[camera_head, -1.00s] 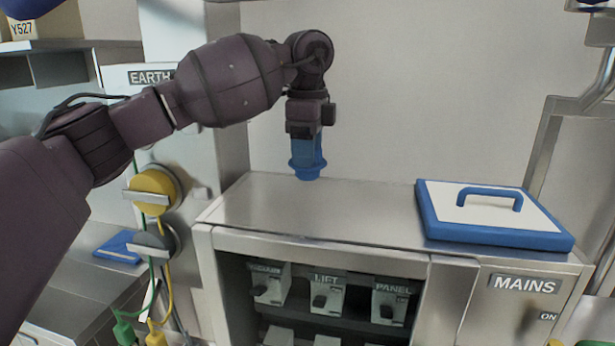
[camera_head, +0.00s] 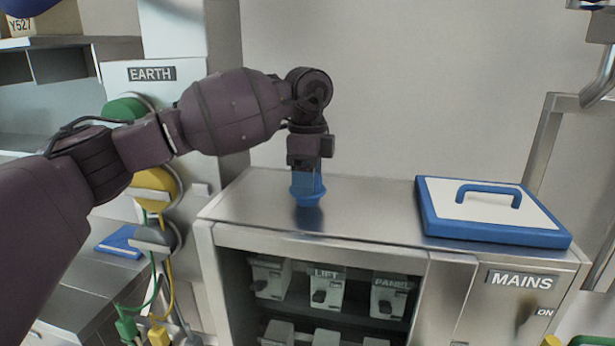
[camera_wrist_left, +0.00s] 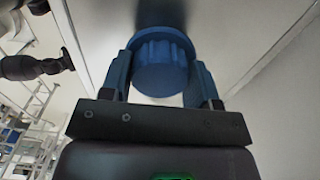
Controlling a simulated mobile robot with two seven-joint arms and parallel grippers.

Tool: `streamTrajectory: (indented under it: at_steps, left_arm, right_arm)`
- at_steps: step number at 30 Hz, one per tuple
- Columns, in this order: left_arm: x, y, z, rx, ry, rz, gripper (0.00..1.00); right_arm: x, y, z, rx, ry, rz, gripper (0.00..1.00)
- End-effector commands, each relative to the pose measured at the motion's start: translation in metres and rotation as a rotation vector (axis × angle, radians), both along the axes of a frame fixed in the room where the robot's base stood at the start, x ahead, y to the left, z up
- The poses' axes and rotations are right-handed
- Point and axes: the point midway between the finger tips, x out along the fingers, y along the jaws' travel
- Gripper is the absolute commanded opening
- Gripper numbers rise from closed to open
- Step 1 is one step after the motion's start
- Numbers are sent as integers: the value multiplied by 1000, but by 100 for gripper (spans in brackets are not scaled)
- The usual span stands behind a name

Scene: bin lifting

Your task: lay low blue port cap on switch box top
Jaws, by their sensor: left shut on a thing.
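The blue port cap (camera_head: 307,201) is at the lower end of my left gripper (camera_head: 307,188), over the left part of the switch box top (camera_head: 365,205). It is upright, flange down, at or just above the metal; I cannot tell whether it touches. In the left wrist view the ribbed cap (camera_wrist_left: 162,66) sits between the two blue fingers of my left gripper (camera_wrist_left: 160,78), which is shut on it.
A blue-rimmed lid with a handle (camera_head: 490,211) lies on the right of the top. At left stand an earth panel (camera_head: 152,73) with green, yellow and grey round ports and hanging cables. Switches (camera_head: 328,291) sit in the open box front. The middle of the top is clear.

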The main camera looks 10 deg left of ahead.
Motion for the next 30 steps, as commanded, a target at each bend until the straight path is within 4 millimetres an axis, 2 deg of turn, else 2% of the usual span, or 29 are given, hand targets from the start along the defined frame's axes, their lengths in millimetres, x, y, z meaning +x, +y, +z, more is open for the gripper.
streamTrajectory:
  at_steps: [1,5,17,22,30]
  left_arm:
    - [0,0,-1,0,0,0,60]
    - [0,0,-1,0,1,0,80]
    - [0,0,4,0,1,0,81]
    - [0,0,28,0,-4,0,81]
    - [0,0,81,0,-3,0,81]
  right_arm:
    - [0,0,0,0,-2,0,43]
    - [1,0,3,0,-7,1,43]
    - [2,0,8,0,-9,1,43]
    - [2,0,-1,0,-9,0,43]
    - [5,1,-8,0,-15,2,43]
